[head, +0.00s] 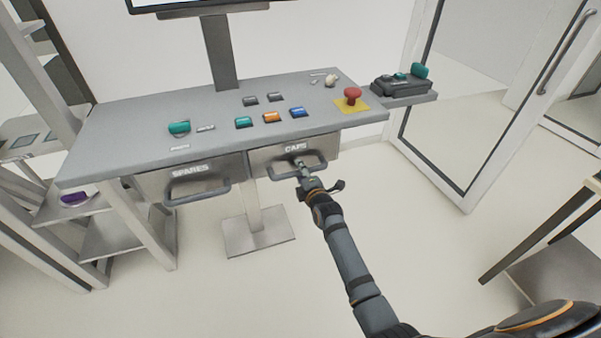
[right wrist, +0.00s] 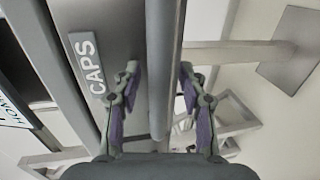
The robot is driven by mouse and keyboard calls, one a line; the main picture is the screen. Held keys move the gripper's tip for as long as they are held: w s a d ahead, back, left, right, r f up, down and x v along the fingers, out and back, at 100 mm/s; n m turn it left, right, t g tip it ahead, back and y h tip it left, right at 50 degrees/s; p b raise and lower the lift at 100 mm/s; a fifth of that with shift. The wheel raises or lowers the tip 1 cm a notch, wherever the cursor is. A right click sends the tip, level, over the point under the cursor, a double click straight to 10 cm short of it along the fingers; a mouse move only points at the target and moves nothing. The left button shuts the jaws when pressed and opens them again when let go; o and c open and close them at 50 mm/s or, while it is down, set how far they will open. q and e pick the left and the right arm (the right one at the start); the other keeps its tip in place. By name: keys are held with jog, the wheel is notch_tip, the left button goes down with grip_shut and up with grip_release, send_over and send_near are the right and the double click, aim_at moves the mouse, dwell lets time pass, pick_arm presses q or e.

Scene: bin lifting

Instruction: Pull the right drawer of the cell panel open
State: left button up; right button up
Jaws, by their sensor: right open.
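The right drawer (head: 325,146) of the cell panel is labelled CAPS and looks closed, with its front under the worktop. Its grey bar handle (head: 283,176) sticks out from the front. My right gripper (head: 302,170) is at the handle in the head view, its arm coming up from the lower right. In the right wrist view the open fingers (right wrist: 160,80) stand on either side of the handle bar (right wrist: 160,115), with gaps visible. The drawer front (right wrist: 115,25) lies to the left there. My left gripper is not in view.
The SPARES drawer (head: 205,176) sits to the left, with its own handle. The worktop (head: 130,110) carries coloured buttons and a red emergency knob (head: 353,93). A shelf unit (head: 115,238) stands at left. The floor in front of the drawers is clear apart from my arm.

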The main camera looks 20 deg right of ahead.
jog(key=shift+c, duration=0.4)
grip_shut()
